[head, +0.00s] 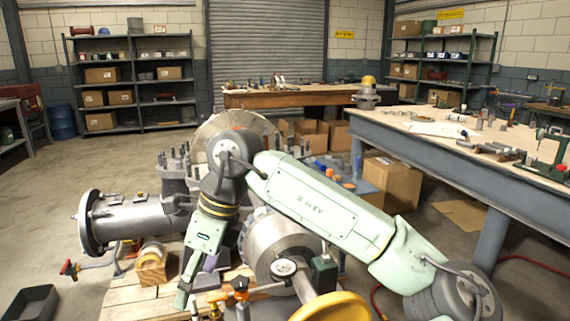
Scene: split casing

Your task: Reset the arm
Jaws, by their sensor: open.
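My arm reaches in from the lower right, bends in front of the machine and hangs down. My gripper (188,290) is at its lower end, pointing down in front of the casing, open; nothing shows between its fingers, though they are seen edge-on. Behind and around it is the grey metal split casing (140,220), with a flanged pipe end at the left, upright studs on top and a large round disc behind. My arm hides much of its middle. I cannot tell how far the gripper is from the casing.
The casing stands on a wooden pallet (95,298). A yellow handwheel (330,307) is at the bottom centre. A black tray (31,303) lies on the floor at left. A long workbench (480,168) with tools stands at right, cardboard boxes (390,182) beside it. The left floor is mostly clear.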

